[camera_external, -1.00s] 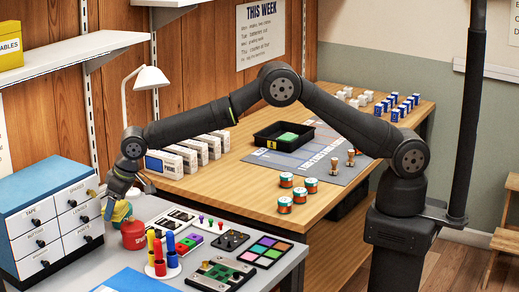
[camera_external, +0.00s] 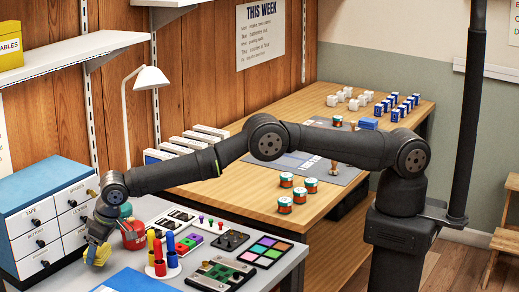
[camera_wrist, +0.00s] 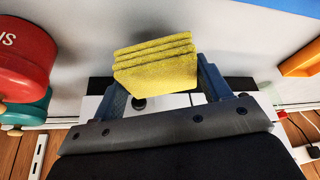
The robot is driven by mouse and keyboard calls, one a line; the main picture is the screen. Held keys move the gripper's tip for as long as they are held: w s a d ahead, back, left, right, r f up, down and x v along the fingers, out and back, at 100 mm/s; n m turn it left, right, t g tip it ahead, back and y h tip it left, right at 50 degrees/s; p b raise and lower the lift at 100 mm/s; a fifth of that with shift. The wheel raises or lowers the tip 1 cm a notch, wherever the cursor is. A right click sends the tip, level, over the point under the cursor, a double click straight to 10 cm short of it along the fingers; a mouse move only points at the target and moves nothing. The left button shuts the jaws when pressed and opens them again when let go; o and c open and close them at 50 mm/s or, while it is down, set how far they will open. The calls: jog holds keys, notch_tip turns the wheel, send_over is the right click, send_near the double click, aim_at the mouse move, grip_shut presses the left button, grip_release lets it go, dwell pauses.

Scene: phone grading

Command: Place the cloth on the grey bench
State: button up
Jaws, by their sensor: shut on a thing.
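A folded yellow cloth (camera_wrist: 155,65) is held between the fingers of my gripper (camera_wrist: 158,85) in the wrist view. In the external view the cloth (camera_external: 98,253) is low at the left, with my gripper (camera_external: 103,228) pointing down onto it from above. The grey bench (camera_external: 205,232) lies under and around it. The cloth is at or just above the bench surface; I cannot tell whether it touches.
A red container (camera_external: 133,235) stands close to the right of my gripper, with a teal one (camera_wrist: 30,112) by it. A drawer cabinet (camera_external: 50,215) is to the left. A stand with red, yellow and blue tools (camera_external: 158,270) and a blue mat (camera_external: 125,282) are nearby.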

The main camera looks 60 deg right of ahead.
jog(key=shift+f, duration=1.55)
jog(key=shift+f, duration=0.2)
jog(key=o, duration=0.9)
jog(key=shift+o, duration=0.2)
jog(key=shift+r, duration=0.1)
jog(key=shift+s+r, duration=0.1)
jog(key=shift+r, duration=0.4)
jog(key=v, duration=1.1)
